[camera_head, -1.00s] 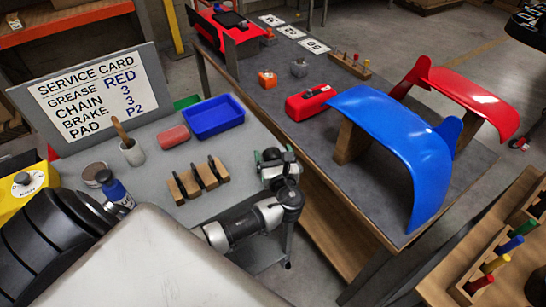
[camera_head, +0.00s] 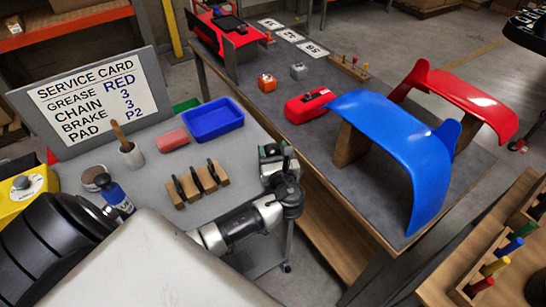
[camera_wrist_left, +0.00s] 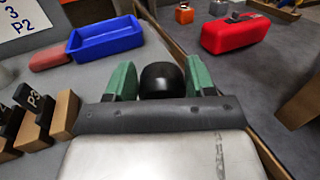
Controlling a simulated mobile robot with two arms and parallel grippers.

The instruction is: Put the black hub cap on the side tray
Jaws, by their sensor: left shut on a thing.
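My left gripper (camera_head: 274,156) is over the right edge of the grey work surface (camera_head: 165,205). In the left wrist view its two green fingers (camera_wrist_left: 162,80) are shut on the black hub cap (camera_wrist_left: 162,82), a dark rounded piece between them. In the head view the hub cap is hard to make out behind the gripper. A blue tray (camera_head: 238,119) with raised walls lies on the grey surface, beyond and left of the gripper; it shows empty in the left wrist view (camera_wrist_left: 104,47). I cannot tell whether this is the side tray. My right gripper is not in view.
Wooden blocks with black pads (camera_head: 190,196), a red block (camera_head: 172,139) and a brush cup (camera_head: 131,155) stand on the grey surface before the service card (camera_head: 95,95). A dark bench to the right holds a red case (camera_head: 307,106) and blue fender (camera_head: 400,130).

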